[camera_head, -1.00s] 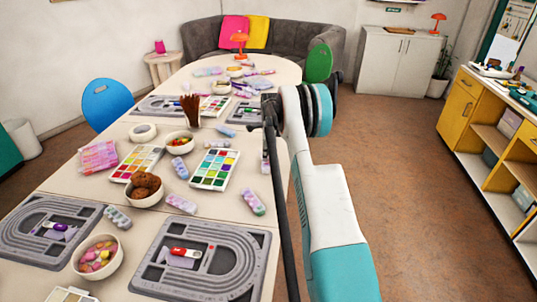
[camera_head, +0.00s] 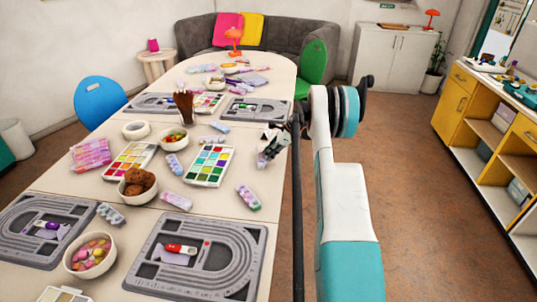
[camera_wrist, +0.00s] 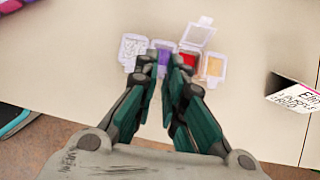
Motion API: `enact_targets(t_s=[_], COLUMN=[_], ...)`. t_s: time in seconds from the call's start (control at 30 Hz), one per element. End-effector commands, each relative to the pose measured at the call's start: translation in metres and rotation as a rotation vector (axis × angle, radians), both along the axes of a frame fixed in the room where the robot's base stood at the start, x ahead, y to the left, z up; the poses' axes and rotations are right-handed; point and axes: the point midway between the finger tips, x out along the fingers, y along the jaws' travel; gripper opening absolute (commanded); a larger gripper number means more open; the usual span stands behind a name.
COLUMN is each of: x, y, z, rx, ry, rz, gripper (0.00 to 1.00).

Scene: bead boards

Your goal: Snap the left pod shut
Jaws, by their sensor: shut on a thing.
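A short row of small bead pods lies on the table in the wrist view. A clear lid (camera_wrist: 198,34) stands raised behind the red pod. My gripper (camera_wrist: 173,60) has its fingertips close together at the purple and red pods, shut on the row; the fingers hide the exact contact. In the head view my gripper (camera_head: 272,145) is at the table's right edge.
A white box with lettering (camera_wrist: 293,97) stands right of the pods. Paint palettes (camera_head: 209,165), a bowl of brown balls (camera_head: 137,186), a candy bowl (camera_head: 90,255) and grey bead boards (camera_head: 238,260) crowd the table (camera_head: 240,225). Open floor (camera_head: 390,200) lies to the right.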

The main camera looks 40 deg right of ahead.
Motion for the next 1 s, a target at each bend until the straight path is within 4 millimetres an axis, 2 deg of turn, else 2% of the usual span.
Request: enact_targets(t_s=[0.5, 0.53, 0.6, 1.0], x=[-0.0007, -0.0007, -0.0007, 0.0], y=[-0.001, -0.001, -0.001, 0.0], z=[-0.0012, -0.0012, -0.0012, 0.0001], rx=[0.015, 0.015, 0.015, 0.008], ry=[-0.016, -0.016, -0.016, -0.009], rz=[-0.001, -0.001, -0.001, 0.0], gripper=[0.0, 0.14, 0.3, 0.31])
